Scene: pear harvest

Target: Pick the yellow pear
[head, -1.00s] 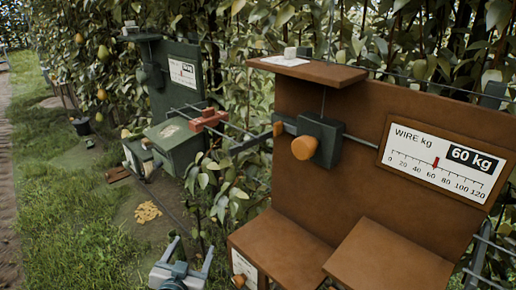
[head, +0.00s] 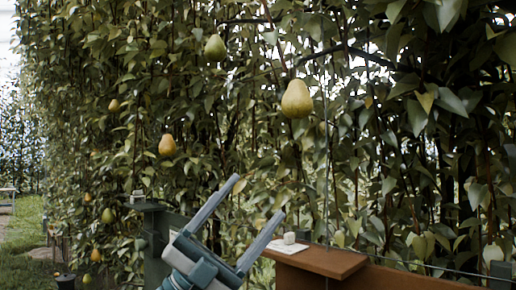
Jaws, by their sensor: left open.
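A large yellow pear (head: 297,99) hangs in the hedge right of the picture's middle. A smaller yellow-orange pear (head: 167,145) hangs further left, and a green pear (head: 214,48) hangs higher between them. My left gripper (head: 259,199) is in the lower middle, its two fingers spread and pointing up and to the right. Nothing is between the fingers. In the picture it is below the large yellow pear, clearly apart from it. My right gripper is not in the picture.
A brown wooden post top (head: 315,262) with a small pale block stands at the lower right, close to my gripper. A dark green box (head: 165,240) is behind it on the left. Wires and branches cross the dense leaves. Grass lies open at far left.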

